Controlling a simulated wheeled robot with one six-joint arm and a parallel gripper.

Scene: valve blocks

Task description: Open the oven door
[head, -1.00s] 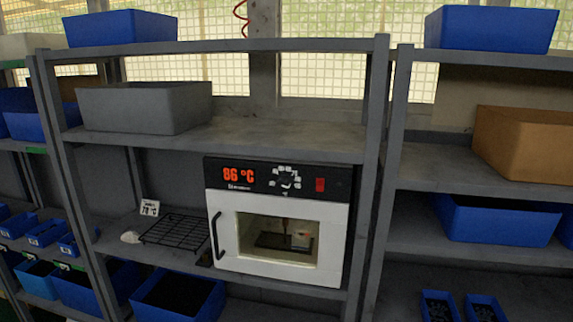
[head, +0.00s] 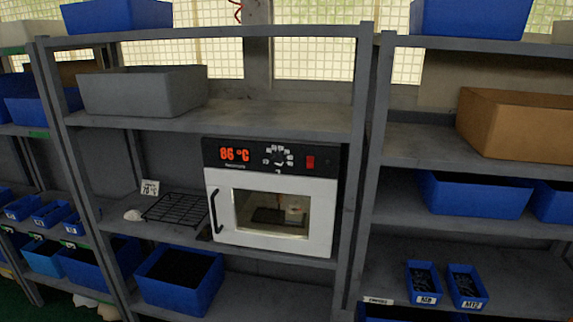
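The oven (head: 221,238) is a white box with a black control panel (head: 270,157) on top, standing on the middle shelf of the rack. Its display reads 86 °C in red, and a red switch sits at the panel's right. The oven door (head: 222,190) is shut. It has a window, through which a dark tray and a small pale object show dimly. A black vertical handle (head: 214,211) is on the door's left side. My gripper is not in view.

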